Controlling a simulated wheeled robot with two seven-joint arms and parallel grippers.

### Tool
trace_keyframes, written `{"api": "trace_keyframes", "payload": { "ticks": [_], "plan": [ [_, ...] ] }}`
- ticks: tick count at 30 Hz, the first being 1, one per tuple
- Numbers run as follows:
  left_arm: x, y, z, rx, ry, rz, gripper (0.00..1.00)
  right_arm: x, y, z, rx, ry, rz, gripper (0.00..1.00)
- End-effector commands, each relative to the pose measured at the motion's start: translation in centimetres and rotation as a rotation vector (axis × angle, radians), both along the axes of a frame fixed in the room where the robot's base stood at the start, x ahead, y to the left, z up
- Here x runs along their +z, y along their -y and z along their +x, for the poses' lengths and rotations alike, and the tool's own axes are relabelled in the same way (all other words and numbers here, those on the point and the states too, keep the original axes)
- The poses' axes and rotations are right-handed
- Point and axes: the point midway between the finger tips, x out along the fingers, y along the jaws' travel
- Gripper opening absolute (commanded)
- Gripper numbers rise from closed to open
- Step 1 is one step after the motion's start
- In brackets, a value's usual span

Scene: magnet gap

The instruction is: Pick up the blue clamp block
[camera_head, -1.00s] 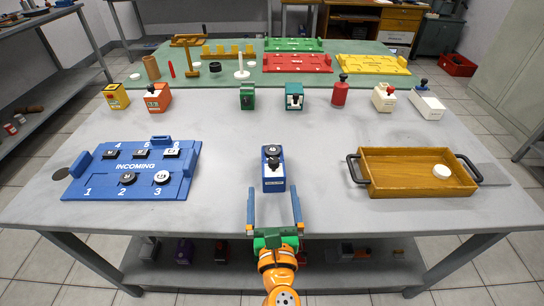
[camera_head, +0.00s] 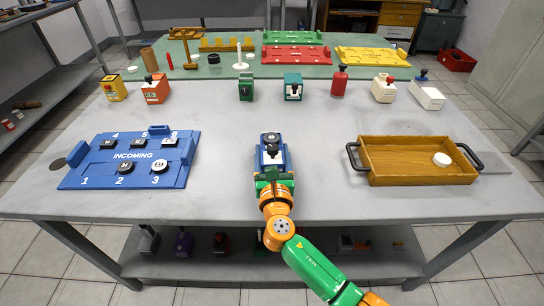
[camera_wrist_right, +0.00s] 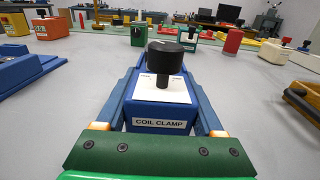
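The blue clamp block (camera_head: 272,158) stands upright on the grey table in the front middle. It has a white top plate, a black knob and a "COIL CLAMP" label, which shows on the block in the right wrist view (camera_wrist_right: 158,113). My right gripper (camera_head: 273,163) reaches in from the front, with one blue finger along each side of the block. In the right wrist view my right gripper (camera_wrist_right: 162,85) straddles the block, its fingers apart and close to the sides. I see no clear grip; the fingers partly hide the block in the head view. My left gripper is out of view.
A blue "INCOMING" tray (camera_head: 100,172) with several black and white discs lies left. A wooden tray (camera_head: 400,172) with a white disc stands right. Several coloured blocks, a red bottle (camera_head: 339,82) among them, line the back. The table around the clamp block is clear.

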Motion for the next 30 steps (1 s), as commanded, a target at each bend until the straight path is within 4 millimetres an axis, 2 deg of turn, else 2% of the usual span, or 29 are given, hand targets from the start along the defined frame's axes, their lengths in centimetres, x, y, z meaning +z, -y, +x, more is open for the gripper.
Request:
{"api": "trace_keyframes", "payload": {
  "ticks": [1, 5, 12, 16, 22, 26, 30],
  "plan": [
    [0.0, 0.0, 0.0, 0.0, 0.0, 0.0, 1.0, 0.0, 0.0, 0.0, 0.0, 0.0, 0.0, 0.38],
    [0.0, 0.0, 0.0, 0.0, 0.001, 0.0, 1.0, 0.0, 0.0, 0.0, 0.0, 0.0, 0.0, 0.03],
    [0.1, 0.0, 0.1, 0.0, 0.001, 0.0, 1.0, 0.1, 0.0, 0.0, 0.0, 0.001, 0.0, 0.03],
    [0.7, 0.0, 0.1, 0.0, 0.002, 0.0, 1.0, 1.0, 0.0, 0.0, 0.0, 0.002, 0.0, 0.03],
    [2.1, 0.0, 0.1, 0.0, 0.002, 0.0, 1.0, 3.6, 0.0, 0.0, 0.0, 0.003, 0.001, 0.03],
    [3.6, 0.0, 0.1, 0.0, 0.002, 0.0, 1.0, 5.4, 0.0, -1.4, 0.0, 0.002, 0.001, 0.03],
    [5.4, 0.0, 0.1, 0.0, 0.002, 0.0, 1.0, 8.0, 0.0, -3.5, 0.002, 0.003, 0.003, 0.03]
  ]
}}
